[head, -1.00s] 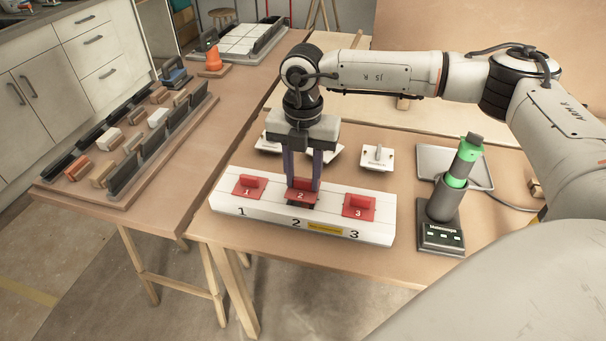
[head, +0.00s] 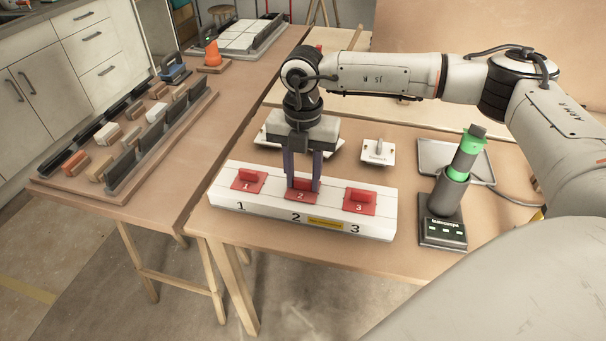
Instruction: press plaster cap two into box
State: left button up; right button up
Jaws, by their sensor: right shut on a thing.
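The white box (head: 225,196) lies on the near table, its front marked 1, 2 and 3. Red cap two (head: 301,196) is at the middle place, its plate looking level with the box top. My right gripper (head: 303,186) points straight down with its dark fingers shut on the raised grip of cap two. The fingers hide part of that grip. Red cap one (head: 249,180) sits at the left place and red cap three (head: 360,201) at the right place, both looking flat on the box. My left gripper does not show.
A dark device with a green-ringed cylinder (head: 452,187) stands right of the box. White handled pieces (head: 378,152) and a grey tray (head: 435,155) lie behind it. The left table holds a rack (head: 62,188) of tiles and an orange cone (head: 212,54).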

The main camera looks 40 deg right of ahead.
aim_at(303, 179)
jog(key=o, duration=1.2)
jog(key=shift+r, duration=0.1)
jog(key=shift+r+p, duration=2.15)
jog(key=shift+r, duration=0.8)
notch_tip(303, 179, up, 10)
jog(key=shift+r+b, duration=0.15)
jog(key=shift+b, duration=0.55)
